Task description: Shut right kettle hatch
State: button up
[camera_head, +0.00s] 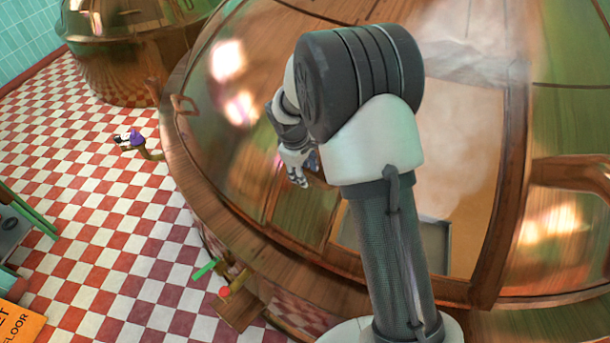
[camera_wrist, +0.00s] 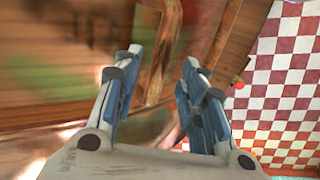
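The large copper kettle (camera_head: 235,150) fills the middle and right of the head view. Its hatch opening (camera_head: 465,165) stands uncovered, with steam above it and a grey surface visible inside. My arm covers part of the opening, and I cannot clearly make out the hatch panel. My gripper (camera_head: 298,166) is in front of the kettle's shiny copper surface, left of the opening. In the wrist view my gripper (camera_wrist: 162,58) has its two blue-grey fingers apart. A copper bar or frame edge (camera_wrist: 158,75) shows between them; I cannot tell whether they touch it.
A smaller-looking copper kettle (camera_head: 115,65) stands at the upper left. A wooden step with green and red parts (camera_head: 235,300) is below the kettle. An orange sign (camera_head: 20,325) is at lower left.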

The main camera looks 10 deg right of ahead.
jog(key=shift+x, duration=1.05)
jog(key=shift+c, duration=0.6)
grip_shut()
